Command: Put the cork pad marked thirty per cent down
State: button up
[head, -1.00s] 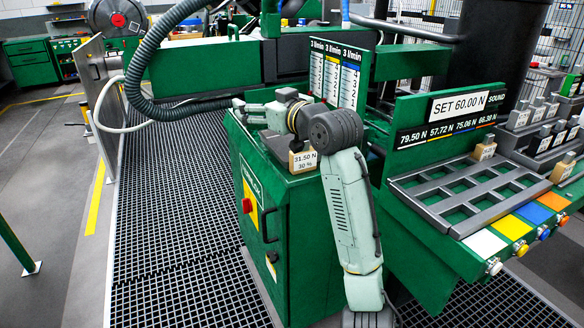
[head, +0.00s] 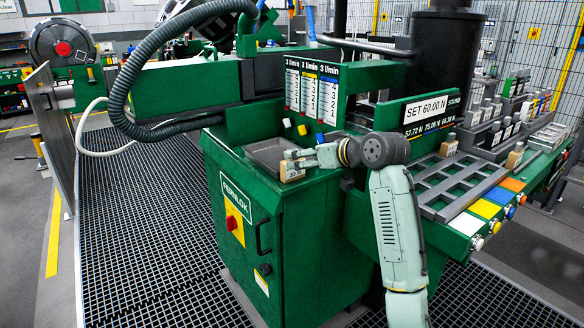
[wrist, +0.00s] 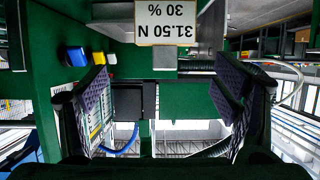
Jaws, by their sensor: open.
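The cork pad (head: 291,171) stands at the front right edge of a dark grey tray on the green cabinet. In the wrist view its white label (wrist: 166,23) reads 31.50 N, 30 %, upside down, at the top of the picture. My gripper (head: 294,158) reaches in from the right, with its fingertips close to the pad. In the wrist view my gripper (wrist: 160,85) is open with nothing between its fingers, and the label lies beyond them, between their lines. I cannot tell whether a finger touches the pad.
The grey tray (head: 265,150) is mostly bare. White, yellow (head: 302,130) and blue (head: 320,137) knobs sit behind it, below the flow gauges (head: 312,88). At right are a grey slotted rack (head: 455,185), another cork-coloured block (head: 515,157) and a SET 60.00 N sign (head: 432,109).

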jog(key=shift+s+a+p+x, duration=0.1)
jog(key=shift+p+x, duration=0.45)
jog(key=shift+x, duration=1.2)
jog(key=shift+s+a+p+x, duration=0.1)
jog(key=shift+p+x, duration=0.4)
jog(key=shift+x, duration=1.25)
jog(key=shift+f, duration=0.1)
jog(key=shift+c, duration=0.4)
jog(key=c, duration=1.3)
